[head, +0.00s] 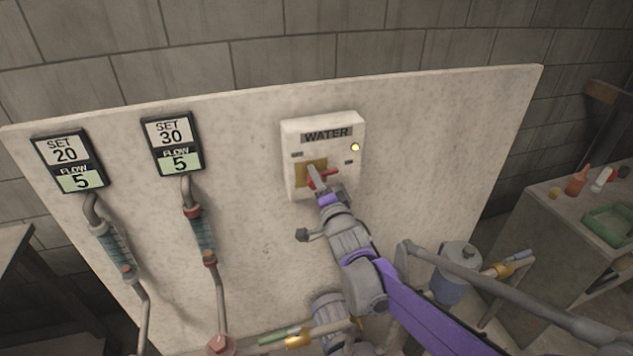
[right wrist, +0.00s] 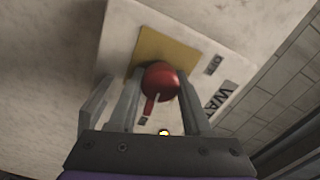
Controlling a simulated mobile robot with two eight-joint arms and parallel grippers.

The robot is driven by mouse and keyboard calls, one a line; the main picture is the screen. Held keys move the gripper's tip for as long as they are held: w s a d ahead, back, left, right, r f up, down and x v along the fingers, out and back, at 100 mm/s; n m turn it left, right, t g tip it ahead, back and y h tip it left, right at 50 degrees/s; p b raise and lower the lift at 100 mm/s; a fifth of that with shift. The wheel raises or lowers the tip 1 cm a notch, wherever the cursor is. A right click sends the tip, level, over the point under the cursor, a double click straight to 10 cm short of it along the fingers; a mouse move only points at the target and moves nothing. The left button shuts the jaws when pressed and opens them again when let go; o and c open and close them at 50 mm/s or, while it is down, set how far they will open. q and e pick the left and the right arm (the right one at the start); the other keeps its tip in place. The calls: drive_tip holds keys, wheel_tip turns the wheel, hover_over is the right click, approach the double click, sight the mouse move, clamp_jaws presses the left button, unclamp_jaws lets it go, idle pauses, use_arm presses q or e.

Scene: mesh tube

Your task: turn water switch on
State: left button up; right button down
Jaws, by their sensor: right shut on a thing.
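The water switch box (head: 290,130) is a white box labelled WATER on the panel, with a lit yellow lamp (head: 355,147) at its upper right. Its red lever (head: 331,173) sits on a yellow plate and points to the right in the head view, partly hidden by my gripper. My right gripper (head: 316,179) is at the box, shut on the lever. In the right wrist view the lever's round red knob (right wrist: 160,81) is between the fingers. An OFF label (right wrist: 213,65) lies on the far side of the plate from the lever's red stem. My left gripper is not in view.
The pale panel (head: 250,250) carries two meters at left, SET 20 (head: 66,160) and SET 30 (head: 172,144), both reading FLOW 5, with pipes below. A grey-blue tank (head: 455,275) stands lower right. A side table (head: 545,205) at right holds bottles and a green tray (head: 607,224).

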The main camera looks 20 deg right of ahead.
drive_tip(key=shift+m, duration=0.6)
drive_tip(key=shift+c, duration=1.7)
unclamp_jaws()
drive_tip(key=s, duration=1.1)
drive_tip(key=shift+d, duration=0.2)
drive_tip(key=shift+w, duration=0.1)
